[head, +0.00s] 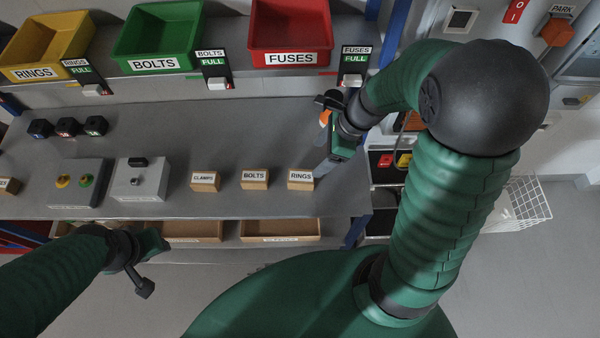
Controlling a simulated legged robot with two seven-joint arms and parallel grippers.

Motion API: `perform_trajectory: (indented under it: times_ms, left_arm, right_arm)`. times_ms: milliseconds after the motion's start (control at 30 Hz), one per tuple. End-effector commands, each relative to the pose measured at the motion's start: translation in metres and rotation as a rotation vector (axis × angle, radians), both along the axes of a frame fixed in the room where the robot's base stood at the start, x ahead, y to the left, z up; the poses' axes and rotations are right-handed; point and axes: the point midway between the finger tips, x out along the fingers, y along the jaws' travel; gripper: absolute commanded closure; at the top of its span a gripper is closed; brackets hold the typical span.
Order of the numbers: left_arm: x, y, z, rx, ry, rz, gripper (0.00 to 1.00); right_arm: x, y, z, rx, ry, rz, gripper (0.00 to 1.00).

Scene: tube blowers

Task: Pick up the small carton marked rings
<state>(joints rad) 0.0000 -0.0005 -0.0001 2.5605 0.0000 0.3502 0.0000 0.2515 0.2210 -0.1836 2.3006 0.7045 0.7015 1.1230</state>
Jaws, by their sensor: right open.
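The small carton marked RINGS (300,181) stands on the grey workbench near its front edge, at the right end of a row of cartons. I cannot tell whether a finger touches the carton. My left gripper (145,262) is low in front of the bench, away from the cartons.
Cartons marked BOLTS (254,180) and CLAMPS (205,182) stand left of the rings carton. Two grey control boxes (140,181) stand further left. Yellow, green and red bins (291,30) line the shelf behind. The bench's middle (225,135) is clear.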

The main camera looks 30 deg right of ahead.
Motion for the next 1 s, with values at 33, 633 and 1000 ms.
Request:
perform_trajectory:
  times_ms: [33, 633, 1000]
  left_arm:
    - [0.000, 0.000, -0.009, 0.000, 0.000, 0.000, 0.64]
    - [0.000, 0.000, -0.043, 0.000, 0.000, 0.000, 0.64]
    - [0.000, 0.000, -0.043, 0.000, 0.000, 0.000, 0.64]
  right_arm:
    - [0.002, 0.004, -0.019, 0.001, 0.006, 0.001, 0.29]
    - [0.018, 0.043, -0.117, 0.001, 0.005, 0.004, 0.29]
    - [0.021, 0.045, -0.122, 0.000, 0.002, 0.003, 0.38]
